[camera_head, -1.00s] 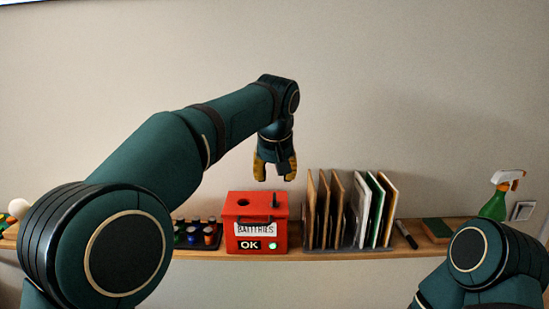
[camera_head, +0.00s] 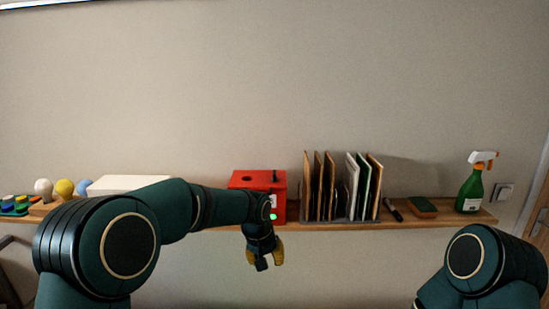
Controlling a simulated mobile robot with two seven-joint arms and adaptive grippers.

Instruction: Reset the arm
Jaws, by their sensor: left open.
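My left arm comes in from the left and reaches across the front of the shelf. My left gripper (camera_head: 264,262) has yellow fingertips and points down. It is open, and nothing shows between its fingers. It hangs in front of and below the shelf edge, under the red box (camera_head: 258,179). The arm hides the lower left of that box and part of the shelf. My right arm shows only as a link at the lower right; its gripper is out of view.
At left are coloured bulbs (camera_head: 65,188) and a white box (camera_head: 130,183). The wall above is clear.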

